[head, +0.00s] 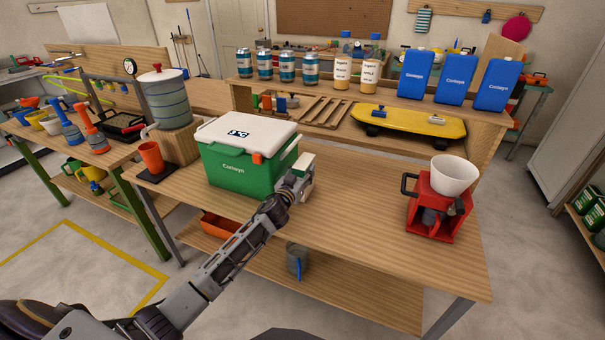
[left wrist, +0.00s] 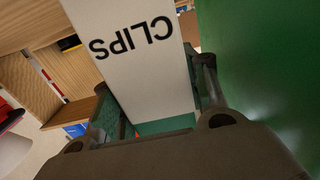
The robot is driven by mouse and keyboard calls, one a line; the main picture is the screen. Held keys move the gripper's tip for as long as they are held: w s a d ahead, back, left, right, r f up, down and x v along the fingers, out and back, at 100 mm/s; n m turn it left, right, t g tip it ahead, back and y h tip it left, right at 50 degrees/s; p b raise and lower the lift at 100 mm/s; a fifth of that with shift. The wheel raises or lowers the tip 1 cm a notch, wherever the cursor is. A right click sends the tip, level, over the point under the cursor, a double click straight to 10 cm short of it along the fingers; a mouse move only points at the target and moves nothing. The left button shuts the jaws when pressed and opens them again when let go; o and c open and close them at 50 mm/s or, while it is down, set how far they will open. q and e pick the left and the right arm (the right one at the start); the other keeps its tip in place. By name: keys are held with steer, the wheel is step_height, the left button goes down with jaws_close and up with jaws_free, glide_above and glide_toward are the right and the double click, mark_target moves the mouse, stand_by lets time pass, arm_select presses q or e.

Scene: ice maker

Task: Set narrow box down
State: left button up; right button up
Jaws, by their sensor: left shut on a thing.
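The narrow box (head: 304,163) is pale with a green part and stands beside the green cooler's right end. In the left wrist view the box (left wrist: 135,72) is white, lettered CLIPS, and sits between the two fingers. My left gripper (head: 297,181) is shut on it. The gripper hides part of the box in the head view, and I cannot tell whether its bottom touches the table (head: 350,215). My right gripper is not in view.
The green cooler (head: 238,172) with a white lid stands close left of the gripper. A red machine with a white bowl (head: 455,175) stands at the table's right. Bare wood lies between. A shelf (head: 400,148) with cans, bottles and blue jugs runs behind.

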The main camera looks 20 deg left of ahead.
arm_select(q)
steer(key=shift+f, duration=0.1)
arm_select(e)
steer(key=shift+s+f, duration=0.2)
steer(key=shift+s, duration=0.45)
arm_select(q)
steer(key=o, duration=0.8)
steer(key=shift+c, duration=0.2)
steer(key=o, duration=0.3)
steer(key=shift+o, duration=0.2)
steer(key=shift+r, duration=0.2)
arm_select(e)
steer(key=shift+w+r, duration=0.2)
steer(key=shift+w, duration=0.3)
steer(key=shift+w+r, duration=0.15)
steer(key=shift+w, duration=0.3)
